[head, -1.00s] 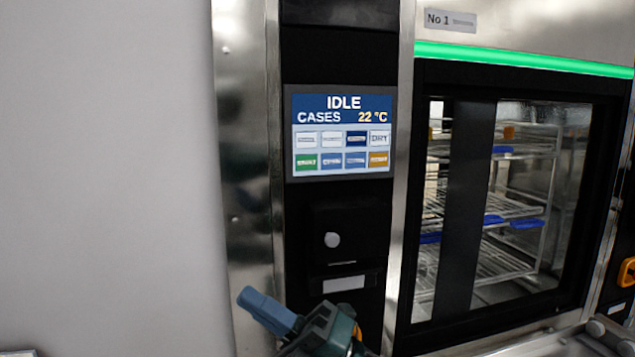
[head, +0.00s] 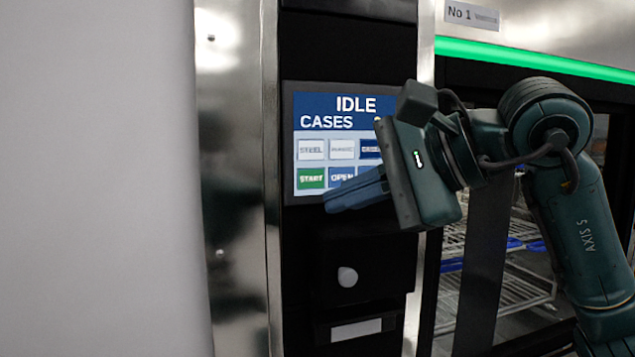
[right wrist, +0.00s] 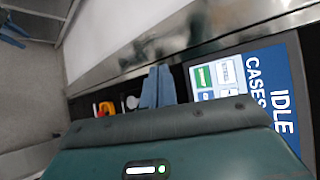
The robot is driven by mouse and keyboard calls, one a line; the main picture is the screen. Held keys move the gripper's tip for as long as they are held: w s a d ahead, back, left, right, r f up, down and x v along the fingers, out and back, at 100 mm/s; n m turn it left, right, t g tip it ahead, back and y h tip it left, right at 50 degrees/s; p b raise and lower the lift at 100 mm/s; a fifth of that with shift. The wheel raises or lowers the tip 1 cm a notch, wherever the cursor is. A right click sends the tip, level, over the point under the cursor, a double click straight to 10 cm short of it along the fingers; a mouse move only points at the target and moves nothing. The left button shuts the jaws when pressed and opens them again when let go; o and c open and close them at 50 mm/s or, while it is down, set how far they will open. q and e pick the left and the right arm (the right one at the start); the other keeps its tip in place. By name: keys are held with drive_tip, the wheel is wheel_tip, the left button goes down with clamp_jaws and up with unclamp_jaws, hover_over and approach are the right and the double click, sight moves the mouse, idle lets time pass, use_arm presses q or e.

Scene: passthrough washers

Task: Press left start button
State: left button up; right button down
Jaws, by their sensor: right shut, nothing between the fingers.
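The green START button (head: 311,179) is at the lower left of the touch screen (head: 345,104), which reads IDLE and CASES. It also shows in the right wrist view (right wrist: 203,77). My right gripper (head: 328,205) is shut and empty, its blue fingers pointing left. The fingertips appear just below and right of the START button, at the screen's lower edge. Whether they touch the screen I cannot tell. My gripper and arm hide the right part of the screen. In the right wrist view the shut fingers (right wrist: 157,82) lie beside the screen. My left gripper is not in view.
A round white knob (head: 347,277) and a white label (head: 356,330) are on the black panel below the screen. A steel post (head: 235,200) stands to the left. A glass-doored washer with racks (head: 500,290) is on the right, under a green light strip (head: 540,62).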

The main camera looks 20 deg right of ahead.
sight(311, 179)
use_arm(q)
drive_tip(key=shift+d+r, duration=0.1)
use_arm(e)
drive_tip(key=shift+d+r, duration=0.25)
drive_tip(key=shift+d, duration=0.15)
drive_tip(key=shift+w, duration=0.1)
drive_tip(key=w+p, duration=0.2)
drive_tip(key=w, duration=0.5)
drive_tip(key=shift+w+a+r, duration=0.1)
drive_tip(key=shift+w+a, duration=0.05)
drive_tip(key=shift+w, duration=0.25)
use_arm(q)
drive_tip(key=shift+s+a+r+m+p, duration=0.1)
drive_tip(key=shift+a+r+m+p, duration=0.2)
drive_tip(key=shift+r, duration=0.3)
use_arm(e)
drive_tip(key=shift+w, duration=0.45)
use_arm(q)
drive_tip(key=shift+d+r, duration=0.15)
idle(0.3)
